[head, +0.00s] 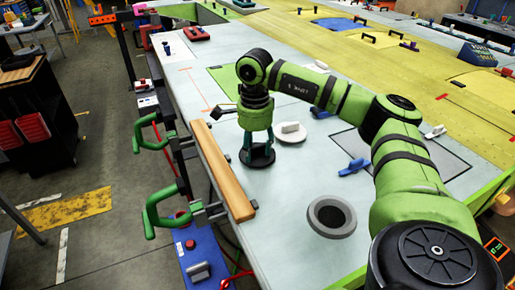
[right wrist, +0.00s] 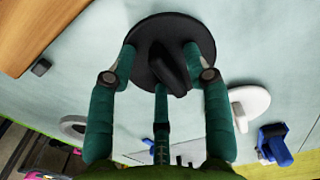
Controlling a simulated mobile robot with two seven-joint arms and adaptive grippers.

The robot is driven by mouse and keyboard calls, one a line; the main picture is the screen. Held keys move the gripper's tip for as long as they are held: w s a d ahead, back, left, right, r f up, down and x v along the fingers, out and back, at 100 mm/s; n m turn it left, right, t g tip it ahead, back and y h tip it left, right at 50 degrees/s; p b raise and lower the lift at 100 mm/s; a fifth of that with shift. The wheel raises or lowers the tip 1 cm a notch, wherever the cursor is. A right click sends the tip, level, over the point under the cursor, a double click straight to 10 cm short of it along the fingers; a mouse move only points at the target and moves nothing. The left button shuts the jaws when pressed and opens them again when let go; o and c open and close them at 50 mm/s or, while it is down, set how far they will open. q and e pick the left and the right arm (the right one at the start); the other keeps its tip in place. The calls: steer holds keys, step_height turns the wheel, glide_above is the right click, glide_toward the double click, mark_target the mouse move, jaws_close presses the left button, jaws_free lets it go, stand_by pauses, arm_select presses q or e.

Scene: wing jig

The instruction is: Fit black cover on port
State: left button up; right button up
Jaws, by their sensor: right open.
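The black cover (head: 262,161), a round disc with a raised handle, lies on the pale table top. It also shows in the right wrist view (right wrist: 150,40). My right gripper (head: 258,152) points down over it. In the right wrist view its teal fingers (right wrist: 162,72) are spread on both sides of the handle, with a gap on each side. The port (head: 332,217) is a grey ring around a dark opening, nearer the front edge of the table. Part of this ring shows in the right wrist view (right wrist: 72,127). My left gripper is not in view.
A white round piece with a handle (head: 291,132) lies just right of the cover. A blue object (head: 354,167) lies further right. A wooden strip (head: 222,170) and green clamps (head: 163,210) line the left table edge. Clear table lies between cover and port.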

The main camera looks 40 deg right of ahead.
steer(key=shift+a, duration=0.1)
jaws_close()
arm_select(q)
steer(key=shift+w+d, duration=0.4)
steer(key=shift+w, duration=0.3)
arm_select(e)
steer(key=shift+w, duration=0.1)
